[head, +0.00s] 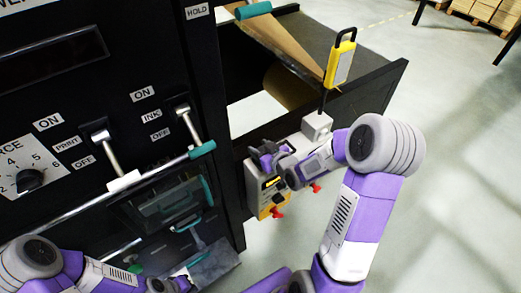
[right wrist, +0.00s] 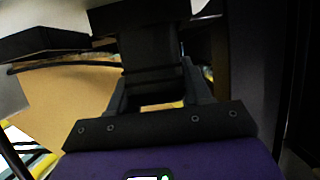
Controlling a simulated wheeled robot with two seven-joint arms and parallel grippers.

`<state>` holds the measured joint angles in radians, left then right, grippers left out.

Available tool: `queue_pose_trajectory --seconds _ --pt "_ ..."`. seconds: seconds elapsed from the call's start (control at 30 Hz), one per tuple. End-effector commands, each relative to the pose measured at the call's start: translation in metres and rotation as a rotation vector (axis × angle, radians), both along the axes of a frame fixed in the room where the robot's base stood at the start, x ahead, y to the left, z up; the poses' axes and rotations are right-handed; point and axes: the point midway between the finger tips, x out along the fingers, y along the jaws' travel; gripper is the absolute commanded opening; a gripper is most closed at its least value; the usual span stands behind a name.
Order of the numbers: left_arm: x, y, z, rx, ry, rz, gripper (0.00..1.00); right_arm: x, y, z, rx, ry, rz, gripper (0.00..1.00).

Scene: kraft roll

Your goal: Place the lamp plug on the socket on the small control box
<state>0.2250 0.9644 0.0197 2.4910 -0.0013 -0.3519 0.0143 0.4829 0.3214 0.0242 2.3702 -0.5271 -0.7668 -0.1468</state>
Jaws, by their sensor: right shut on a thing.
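The small control box (head: 257,183), pale and yellow with red knobs, hangs at the front corner of the black machine. My right gripper (head: 268,158) is at its upper part and covers much of it; the socket cannot be made out. In the right wrist view my right gripper (right wrist: 153,95) is shut on a black block-like thing, seemingly the lamp plug (right wrist: 148,50). I cannot tell whether the plug touches the socket. The yellow lamp (head: 341,63) with a black handle stands upright above a pale block (head: 316,126). My left gripper (head: 178,284) is low at the bottom edge, its jaws unclear.
The black machine panel (head: 75,105) with levers and a dial fills the left. A dark tray (head: 345,85) with brown kraft paper (head: 280,40) extends behind the lamp. A teal-tipped bar (head: 201,150) sticks out by the panel.

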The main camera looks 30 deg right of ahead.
Motion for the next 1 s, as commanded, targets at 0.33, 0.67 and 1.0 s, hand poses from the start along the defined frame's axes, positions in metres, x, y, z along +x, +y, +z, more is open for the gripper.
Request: queue_pose_trajectory --seconds 0.33,0.67,1.0 --pt "0.0002 -0.0001 -0.0018 0.0 0.0 0.0 0.0 0.0002 -0.0003 -0.0045 -0.001 -0.002 -0.001 0.17" --pt "0.0003 -0.0001 -0.004 0.0 0.0 0.0 0.0 0.0 -0.0002 -0.0064 -0.001 -0.001 -0.001 0.74" --pt "0.0003 0.0 0.0012 0.0 -0.001 0.0 0.0 0.0 -0.0001 -0.0022 -0.001 -0.001 0.0 0.74"
